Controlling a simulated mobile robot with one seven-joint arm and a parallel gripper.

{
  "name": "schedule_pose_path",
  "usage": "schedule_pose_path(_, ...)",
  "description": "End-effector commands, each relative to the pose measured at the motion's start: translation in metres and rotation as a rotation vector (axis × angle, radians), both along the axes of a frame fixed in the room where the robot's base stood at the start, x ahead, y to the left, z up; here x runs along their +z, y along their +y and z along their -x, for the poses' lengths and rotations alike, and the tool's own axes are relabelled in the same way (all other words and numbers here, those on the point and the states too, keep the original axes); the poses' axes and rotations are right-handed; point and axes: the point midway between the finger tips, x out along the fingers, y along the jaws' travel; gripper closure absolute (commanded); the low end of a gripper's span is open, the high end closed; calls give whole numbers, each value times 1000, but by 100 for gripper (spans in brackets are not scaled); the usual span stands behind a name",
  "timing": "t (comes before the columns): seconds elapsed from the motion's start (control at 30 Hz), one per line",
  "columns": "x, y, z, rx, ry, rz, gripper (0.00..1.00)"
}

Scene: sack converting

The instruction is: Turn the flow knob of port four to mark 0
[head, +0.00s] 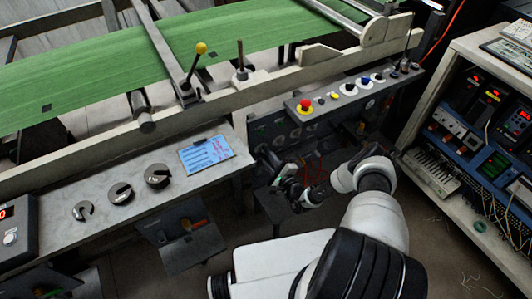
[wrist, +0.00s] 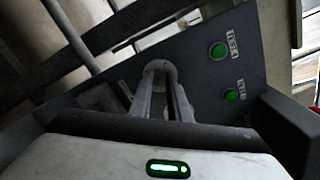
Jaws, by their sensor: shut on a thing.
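My gripper (wrist: 160,88) is in the middle of the wrist view, its two fingers close together on a small round grey knob (wrist: 159,67). The knob sits on a dark panel (wrist: 205,85); its port number and pointer cannot be read, and the fingers cover part of it. In the head view my gripper (head: 288,185) is low in front of the dark machine panel below the conveyor. The knob in its fingers cannot be made out there.
Two green buttons (wrist: 218,50) with labels are right of the knob. In the head view, a ledge with a red-and-yellow stop button (head: 304,105) is above my arm. A grey bench (head: 130,225) with slotted weights is left, an electronics rack (head: 480,130) right.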

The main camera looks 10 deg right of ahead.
Motion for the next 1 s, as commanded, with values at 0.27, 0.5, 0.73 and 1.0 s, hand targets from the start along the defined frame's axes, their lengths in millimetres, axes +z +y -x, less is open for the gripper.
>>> schedule_pose_path(0.27, 2, 0, 1, 0, -80, 249, 100)
schedule_pose_path(0.5, 2, 1, 1, 0, -147, 456, 100)
schedule_pose_path(0.73, 1, 1, 1, 1, -198, 615, 100)
schedule_pose_path(1.0, 0, 1, 1, 1, -236, 728, 100)
